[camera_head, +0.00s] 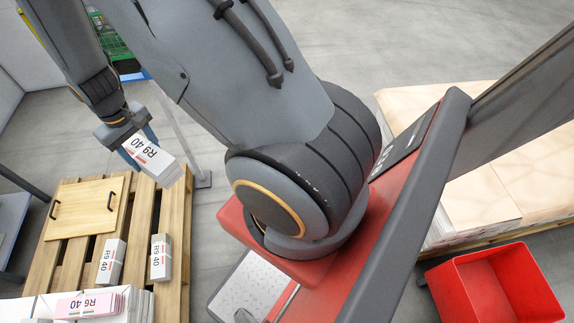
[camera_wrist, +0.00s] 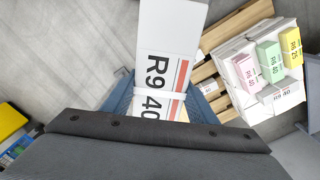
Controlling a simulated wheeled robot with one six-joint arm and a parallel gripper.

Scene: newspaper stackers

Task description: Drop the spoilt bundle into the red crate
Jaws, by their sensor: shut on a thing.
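My gripper (camera_head: 140,147) is shut on a white bundle (camera_head: 162,166) marked "R9 40", held in the air above the wooden pallet (camera_head: 173,205) at the left of the head view. In the wrist view the bundle (camera_wrist: 172,40) sits between the blue fingers (camera_wrist: 160,100), with a pale strap around it and red and dark stripes on its face. I cannot tell from its look whether it is spoilt. The red crate (camera_head: 450,292) stands on the floor at the lower right of the head view, far from my gripper. The part of its inside that shows is empty.
Two more white bundles (camera_head: 111,262) lie on the pallet, beside a board with black handles (camera_head: 88,205). A white stack with a pink bundle (camera_head: 88,304) is at the lower left. Large peach-topped stacks (camera_head: 510,170) stand behind the crate. A thin grey post (camera_head: 186,140) stands near the gripper.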

